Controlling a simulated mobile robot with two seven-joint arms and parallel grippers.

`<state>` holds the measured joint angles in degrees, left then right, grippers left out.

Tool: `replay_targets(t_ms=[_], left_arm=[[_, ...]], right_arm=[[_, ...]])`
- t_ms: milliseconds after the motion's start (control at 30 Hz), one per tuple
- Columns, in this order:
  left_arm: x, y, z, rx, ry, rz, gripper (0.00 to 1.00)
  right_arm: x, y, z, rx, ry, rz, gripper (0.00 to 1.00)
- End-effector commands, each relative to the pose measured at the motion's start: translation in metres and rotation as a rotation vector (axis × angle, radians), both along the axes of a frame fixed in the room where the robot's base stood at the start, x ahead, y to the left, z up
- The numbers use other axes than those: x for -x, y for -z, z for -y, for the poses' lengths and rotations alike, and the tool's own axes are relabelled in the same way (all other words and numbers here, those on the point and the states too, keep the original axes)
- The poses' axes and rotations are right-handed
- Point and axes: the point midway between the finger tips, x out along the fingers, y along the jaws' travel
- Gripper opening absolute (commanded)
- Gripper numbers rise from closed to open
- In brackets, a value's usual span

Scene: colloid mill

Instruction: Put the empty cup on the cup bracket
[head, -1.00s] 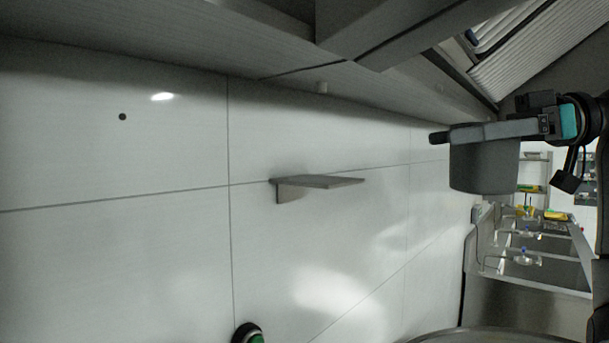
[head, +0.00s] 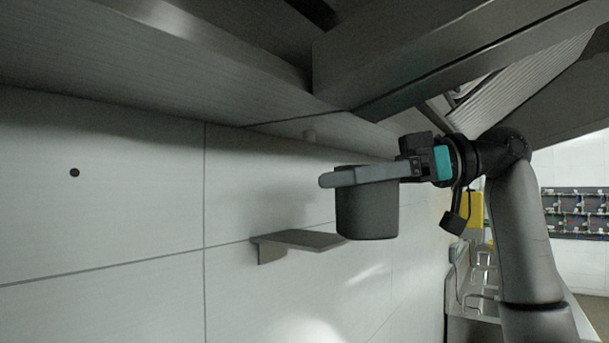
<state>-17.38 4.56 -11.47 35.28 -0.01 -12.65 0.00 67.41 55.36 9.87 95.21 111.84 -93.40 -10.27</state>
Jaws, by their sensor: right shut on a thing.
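The cup (head: 367,214) is a dark grey cylinder, upright, held at its upper part. My right gripper (head: 358,176) comes in from the right and is shut on the cup. The inside of the cup is hidden. The cup bracket (head: 300,240) is a small grey shelf fixed to the white wall, and its top looks bare. In the picture the cup is just right of the bracket, its lower part level with the bracket's right end. I cannot tell how far apart they are in depth. My left gripper is not in view.
A wide grey metal overhang (head: 230,90) runs above the wall, over the cup and bracket. A metal counter (head: 470,285) stands low at the right behind my arm.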

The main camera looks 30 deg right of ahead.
Motion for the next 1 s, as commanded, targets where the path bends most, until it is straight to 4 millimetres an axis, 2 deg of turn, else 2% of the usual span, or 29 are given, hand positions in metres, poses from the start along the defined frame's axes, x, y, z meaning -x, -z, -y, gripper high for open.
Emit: replay_targets(t_ms=[167, 367, 800, 833, 933, 1000], left_arm=[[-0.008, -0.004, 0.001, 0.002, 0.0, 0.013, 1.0], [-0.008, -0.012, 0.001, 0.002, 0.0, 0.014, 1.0], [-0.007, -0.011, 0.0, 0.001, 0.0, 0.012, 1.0], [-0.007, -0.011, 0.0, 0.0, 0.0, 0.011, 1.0], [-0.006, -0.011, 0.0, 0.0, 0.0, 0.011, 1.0], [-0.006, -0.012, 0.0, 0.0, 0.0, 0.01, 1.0]], right_arm=[[-0.007, 0.0, -0.012, 0.0, -0.003, 0.0, 0.3], [-0.025, -0.001, -0.041, 0.0, -0.005, 0.0, 0.29], [-0.025, 0.006, -0.039, 0.0, 0.0, 0.001, 0.3], [-0.025, 0.006, -0.039, 0.0, 0.0, 0.001, 0.89], [-0.025, 0.005, -0.039, 0.0, 0.0, 0.001, 1.0], [-0.025, 0.005, -0.039, 0.0, 0.0, 0.001, 1.0]])
